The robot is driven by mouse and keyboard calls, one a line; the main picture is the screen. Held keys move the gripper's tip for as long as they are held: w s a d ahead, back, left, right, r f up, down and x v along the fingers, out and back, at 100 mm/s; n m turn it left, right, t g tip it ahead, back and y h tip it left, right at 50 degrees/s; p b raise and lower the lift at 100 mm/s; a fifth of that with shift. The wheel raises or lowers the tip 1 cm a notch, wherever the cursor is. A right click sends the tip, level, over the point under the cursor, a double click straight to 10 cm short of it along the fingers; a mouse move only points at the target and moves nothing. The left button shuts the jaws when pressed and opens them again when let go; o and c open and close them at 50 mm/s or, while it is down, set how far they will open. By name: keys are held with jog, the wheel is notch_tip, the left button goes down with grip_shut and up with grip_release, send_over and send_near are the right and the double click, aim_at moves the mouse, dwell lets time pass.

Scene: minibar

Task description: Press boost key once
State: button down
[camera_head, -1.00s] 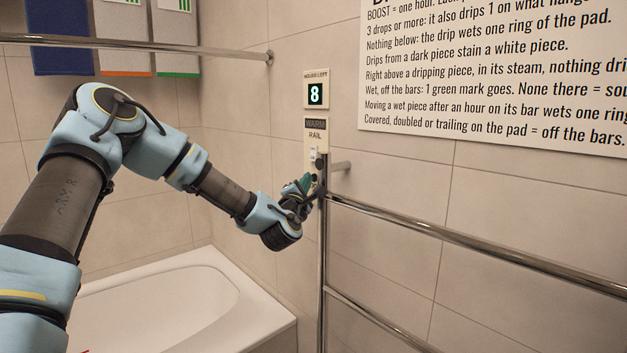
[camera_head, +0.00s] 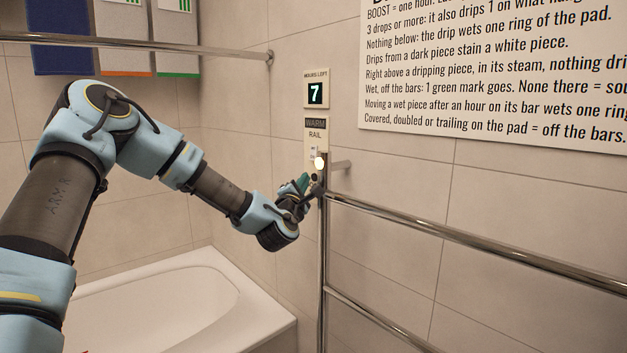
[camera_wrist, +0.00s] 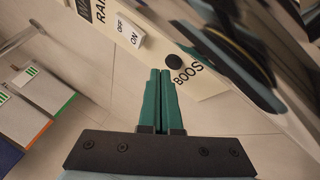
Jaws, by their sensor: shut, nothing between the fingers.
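The boost key (camera_wrist: 174,61) is a dark round button on the pale wall panel, beside the printed word "BOOS", whose end is cut off behind a finger or rail part. My gripper (camera_wrist: 160,72) is shut and empty, its green fingertips just beside the key in the wrist view. I cannot tell whether they touch it. In the head view my gripper (camera_head: 304,183) is at the lower part of the panel and hides the key. The hours-left display (camera_head: 315,93) reads 7.
A white on/off switch (camera_wrist: 129,31) sits close to the key. The chrome heated rail (camera_head: 440,232) stands just right of my gripper. A bathtub (camera_head: 170,300) is below, a towel bar (camera_head: 150,46) upper left, and a rules sign (camera_head: 490,75) on the wall.

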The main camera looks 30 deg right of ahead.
jog(key=shift+a, duration=0.1)
jog(key=a, duration=0.2)
jog(key=s+a, duration=0.1)
jog(key=a, duration=0.2)
dwell(0.6)
dwell(0.6)
jog(key=s+a+f+m+g+y, duration=0.3)
jog(key=a+f+m+g+y, duration=0.45)
jog(key=a+f+m, duration=0.85)
jog(key=s+a+g+y, duration=0.2)
jog(key=s+a, duration=0.3)
jog(key=a, duration=0.4)
jog(key=s+a+r+g+y, duration=0.1)
jog(key=s+a+g+y, duration=0.1)
jog(key=s+a, duration=0.3)
jog(key=s+a+r+g+y, duration=0.1)
jog(key=s+a, duration=0.4)
jog(key=a, duration=0.7)
jog(key=shift+s+a+g+y, duration=0.3)
jog(key=shift+g+y, duration=0.15)
jog(key=shift+y, duration=0.2)
